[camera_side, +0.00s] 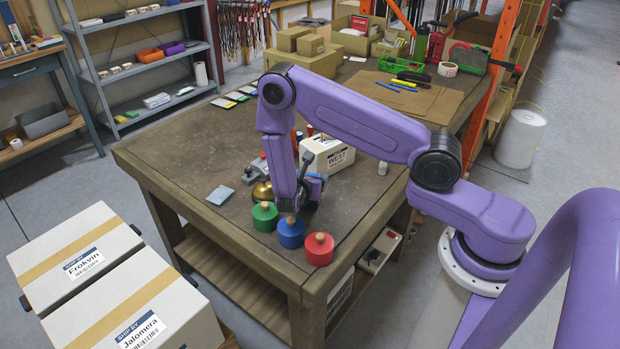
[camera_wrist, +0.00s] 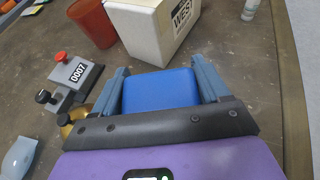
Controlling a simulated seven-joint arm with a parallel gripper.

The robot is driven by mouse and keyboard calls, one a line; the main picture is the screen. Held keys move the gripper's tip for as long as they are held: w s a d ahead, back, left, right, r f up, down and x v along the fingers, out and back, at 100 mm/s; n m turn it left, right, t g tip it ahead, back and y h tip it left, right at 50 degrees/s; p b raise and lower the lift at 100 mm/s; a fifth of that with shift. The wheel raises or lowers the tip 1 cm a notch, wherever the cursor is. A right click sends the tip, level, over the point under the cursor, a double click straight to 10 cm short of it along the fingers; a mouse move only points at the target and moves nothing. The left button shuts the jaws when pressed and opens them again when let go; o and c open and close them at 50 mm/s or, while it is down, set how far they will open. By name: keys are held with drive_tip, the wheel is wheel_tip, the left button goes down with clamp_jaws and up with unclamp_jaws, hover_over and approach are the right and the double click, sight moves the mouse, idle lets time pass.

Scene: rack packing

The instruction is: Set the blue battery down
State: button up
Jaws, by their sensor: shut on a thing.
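The blue battery (camera_wrist: 160,90) shows as a smooth blue block between the two fingers of my gripper (camera_wrist: 160,82) in the wrist view. The fingers are shut on its left and right sides. In the side view my gripper (camera_side: 311,190) is low over the workbench, and my arm hides most of it. A small patch of blue (camera_side: 319,177) shows there beside the fingers. I cannot tell whether the battery's underside touches the bench (camera_side: 170,160).
A white WEST box (camera_side: 327,156) stands close beyond my gripper, with a red cup (camera_wrist: 92,22) beside it. A grey 0007 device (camera_wrist: 75,80) and a brass dome (camera_side: 262,192) are to the left. Green (camera_side: 265,217), blue (camera_side: 291,233) and red (camera_side: 319,250) knobbed cylinders line the near edge.

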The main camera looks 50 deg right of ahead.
drive_tip(key=shift+f, duration=0.1)
drive_tip(key=o, duration=1.4)
drive_tip(key=shift+s+a+r, duration=0.1)
drive_tip(key=shift+a+r, duration=0.15)
drive_tip(key=shift+a, duration=0.05)
drive_tip(key=v, duration=1.1)
drive_tip(key=s+a+r+m+g+y, duration=0.2)
drive_tip(key=s+r+m+y, duration=0.3)
drive_tip(key=s, duration=0.8)
drive_tip(key=s+a+r+m+g+y, duration=0.2)
drive_tip(key=s+r+m+y, duration=0.2)
drive_tip(key=s+r+y, duration=0.4)
drive_tip(key=s+r, duration=0.3)
drive_tip(key=s, duration=0.2)
drive_tip(key=shift+s+a+r+m+g, duration=0.15)
drive_tip(key=shift+s+m+g, duration=0.05)
drive_tip(key=shift+m+g, duration=0.2)
